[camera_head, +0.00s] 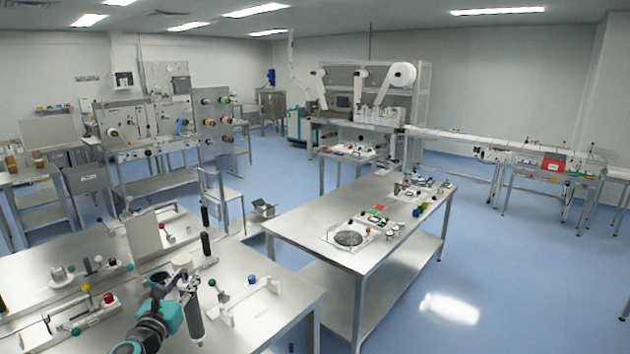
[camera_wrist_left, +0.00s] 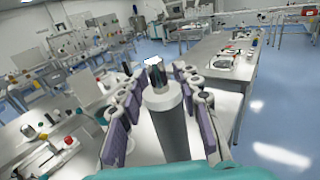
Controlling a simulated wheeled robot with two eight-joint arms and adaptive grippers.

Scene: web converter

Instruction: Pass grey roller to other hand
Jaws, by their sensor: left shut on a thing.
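The grey roller (camera_head: 194,320) is a plain cylinder held near upright above the near steel table. My left gripper (camera_head: 187,284) is shut on it, close to its upper end. In the left wrist view the roller (camera_wrist_left: 171,130) stands between the two purple-padded fingers of my left gripper (camera_wrist_left: 165,100), with its pale end cap toward the top. My right gripper is in neither view.
The near table (camera_head: 270,318) carries small fixtures, knobs and black upright handles around my left gripper. A white bracket (camera_head: 245,303) lies just right of the roller. A second steel table (camera_head: 300,222) stands beyond, with blue floor (camera_head: 490,270) clear to the right.

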